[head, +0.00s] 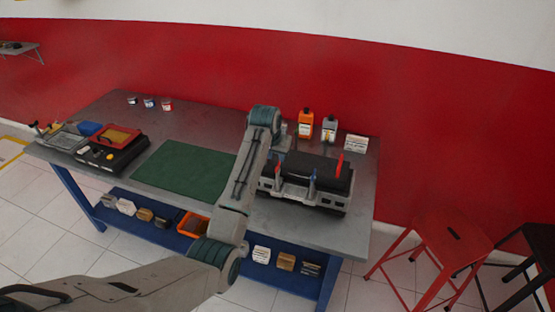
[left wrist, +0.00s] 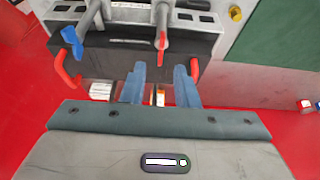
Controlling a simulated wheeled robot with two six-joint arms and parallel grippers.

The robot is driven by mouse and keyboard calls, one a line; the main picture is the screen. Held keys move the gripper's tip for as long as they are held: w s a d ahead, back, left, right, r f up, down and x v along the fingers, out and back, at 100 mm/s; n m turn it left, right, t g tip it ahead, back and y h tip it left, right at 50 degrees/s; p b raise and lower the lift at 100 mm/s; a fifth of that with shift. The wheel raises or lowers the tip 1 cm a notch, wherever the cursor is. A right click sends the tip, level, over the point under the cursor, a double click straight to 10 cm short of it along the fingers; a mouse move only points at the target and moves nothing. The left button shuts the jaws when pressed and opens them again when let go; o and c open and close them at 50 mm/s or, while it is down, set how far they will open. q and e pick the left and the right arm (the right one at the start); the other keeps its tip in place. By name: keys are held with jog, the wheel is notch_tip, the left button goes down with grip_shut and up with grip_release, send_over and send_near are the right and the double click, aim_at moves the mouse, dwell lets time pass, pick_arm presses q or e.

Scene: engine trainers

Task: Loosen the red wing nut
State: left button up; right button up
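The engine trainer (head: 322,202) is a dark block with a grey slotted front rail on the right part of the bench. In the left wrist view, the red wing nut (left wrist: 161,42) sits on a rod across the dark block (left wrist: 112,52). A blue wing nut (left wrist: 72,48) is on the neighbouring rod. My left gripper (left wrist: 160,85) is open and empty, its blue-grey fingers apart, just off the block's edge and pointing toward the red wing nut without visible contact. In the head view, my left arm hides part of the trainer and the fingers are unclear. My right gripper is not in view.
Red hooks (left wrist: 66,70) (left wrist: 193,75) stick up at the block's edge. Orange (head: 305,124) and grey (head: 329,129) bottles and a white box (head: 356,143) stand behind the trainer. A green mat (head: 184,171) lies clear to the left. A red stool (head: 452,246) stands right.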

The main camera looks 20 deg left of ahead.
aim_at(277, 166)
pick_arm(q)
jog(key=p+x, duration=0.1)
jog(key=x, duration=0.3)
jog(key=shift+a+f, duration=0.1)
jog(key=shift+x, duration=0.8)
jog(key=shift+c, duration=0.2)
grip_shut()
